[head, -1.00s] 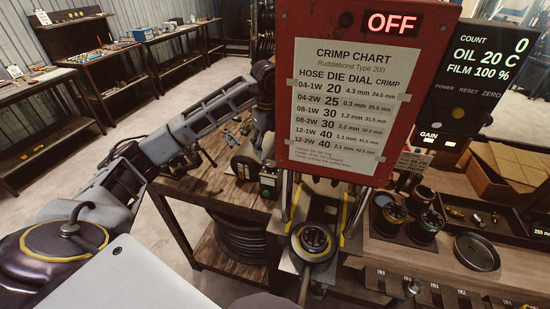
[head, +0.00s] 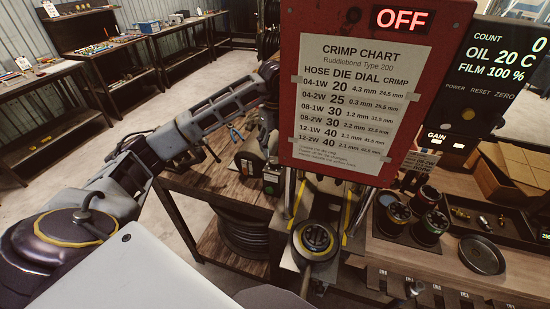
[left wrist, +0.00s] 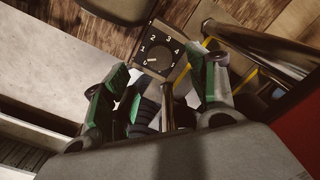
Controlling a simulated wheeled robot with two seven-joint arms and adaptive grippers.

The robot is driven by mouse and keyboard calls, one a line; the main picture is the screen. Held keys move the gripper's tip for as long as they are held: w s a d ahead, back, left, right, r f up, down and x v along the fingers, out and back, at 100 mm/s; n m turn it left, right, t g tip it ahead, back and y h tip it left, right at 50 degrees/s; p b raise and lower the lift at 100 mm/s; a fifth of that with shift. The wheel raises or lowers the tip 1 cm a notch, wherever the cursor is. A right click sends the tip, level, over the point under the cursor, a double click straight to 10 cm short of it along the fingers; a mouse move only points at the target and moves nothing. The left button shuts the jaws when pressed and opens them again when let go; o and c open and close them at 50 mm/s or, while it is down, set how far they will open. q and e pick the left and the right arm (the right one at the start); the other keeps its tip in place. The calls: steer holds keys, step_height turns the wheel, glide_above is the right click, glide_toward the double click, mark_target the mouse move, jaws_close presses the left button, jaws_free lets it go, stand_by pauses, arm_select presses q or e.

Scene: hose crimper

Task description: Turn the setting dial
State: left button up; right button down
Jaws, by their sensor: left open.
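I cannot make out the dial there. My right gripper is out of view.
The panel reads OFF. The crimper's round die head (head: 317,240) sits below it. Die pots (head: 430,225), a round metal dish (head: 482,255) and a dark tray (head: 500,222) stand on the right bench. A metal post (left wrist: 240,40) runs close right of the dial.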

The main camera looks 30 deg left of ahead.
mark_target(275, 160)
arm_select(q)
steer(key=shift+f+p, duration=0.75)
steer(key=shift+f, duration=2.3)
steer(key=c, duration=1)
steer(key=shift+c, duration=0.2)
steer(key=shift+m+b, duration=1.4)
steer(key=shift+m, duration=0.3)
steer(key=shift+m+b, duration=1)
steer(key=shift+m, duration=0.7)
